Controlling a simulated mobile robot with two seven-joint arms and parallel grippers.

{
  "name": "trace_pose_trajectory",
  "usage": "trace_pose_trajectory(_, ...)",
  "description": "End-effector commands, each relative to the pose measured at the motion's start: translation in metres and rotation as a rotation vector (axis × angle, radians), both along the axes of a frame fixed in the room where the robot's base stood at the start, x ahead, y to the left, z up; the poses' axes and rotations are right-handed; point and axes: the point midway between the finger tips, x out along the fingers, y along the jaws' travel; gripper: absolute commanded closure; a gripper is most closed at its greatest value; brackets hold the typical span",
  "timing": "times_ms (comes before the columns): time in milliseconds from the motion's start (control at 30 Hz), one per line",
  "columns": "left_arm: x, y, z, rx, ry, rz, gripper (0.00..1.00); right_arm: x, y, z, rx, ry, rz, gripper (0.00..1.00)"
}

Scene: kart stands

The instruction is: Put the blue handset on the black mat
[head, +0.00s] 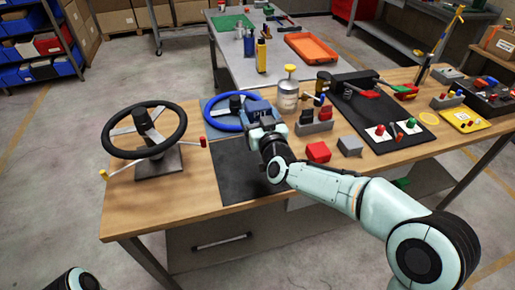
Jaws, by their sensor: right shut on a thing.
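The black mat (233,178) lies flat at the front edge of the wooden table, left of the middle. My right arm reaches in from the right, and its gripper (262,114) is at the far right edge of the mat, shut on a dark blue piece (258,105). This looks like the blue handset, but the gripper hides much of it. I cannot tell whether it touches the table. Part of the mat is hidden behind my right wrist. My left gripper is out of view; only a bit of my left arm shows at the bottom left.
A black steering wheel (112,143) on a stand is left of the mat. A blue wheel (211,112) lies behind it. A red block (318,152), a grey block (350,145) and a jar (288,98) stand to the right. A black tray (372,112) is further right.

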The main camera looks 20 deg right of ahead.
Motion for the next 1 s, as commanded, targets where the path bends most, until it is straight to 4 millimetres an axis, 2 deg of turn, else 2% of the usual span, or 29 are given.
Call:
trace_pose_trajectory(33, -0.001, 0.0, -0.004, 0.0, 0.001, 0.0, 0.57, 0.0, 0.0, -0.017, -0.001, 0.004, -0.001, 0.64)
trace_pose_trajectory(100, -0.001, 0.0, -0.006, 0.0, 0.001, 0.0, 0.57, 0.0, 0.0, -0.034, 0.0, 0.002, -0.001, 0.64)
trace_pose_trajectory(233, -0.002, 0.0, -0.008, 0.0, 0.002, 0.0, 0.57, 0.0, 0.0, -0.056, 0.001, 0.0, -0.001, 0.64)
trace_pose_trajectory(467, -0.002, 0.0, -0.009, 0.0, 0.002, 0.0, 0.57, 0.001, -0.001, -0.071, 0.0, -0.003, -0.002, 0.64)
trace_pose_trajectory(700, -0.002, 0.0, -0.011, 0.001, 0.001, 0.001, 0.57, 0.001, 0.0, -0.105, 0.0, -0.001, -0.001, 0.64)
trace_pose_trajectory(1000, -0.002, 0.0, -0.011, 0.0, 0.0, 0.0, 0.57, 0.0, 0.0, -0.108, 0.001, -0.005, -0.001, 0.64)
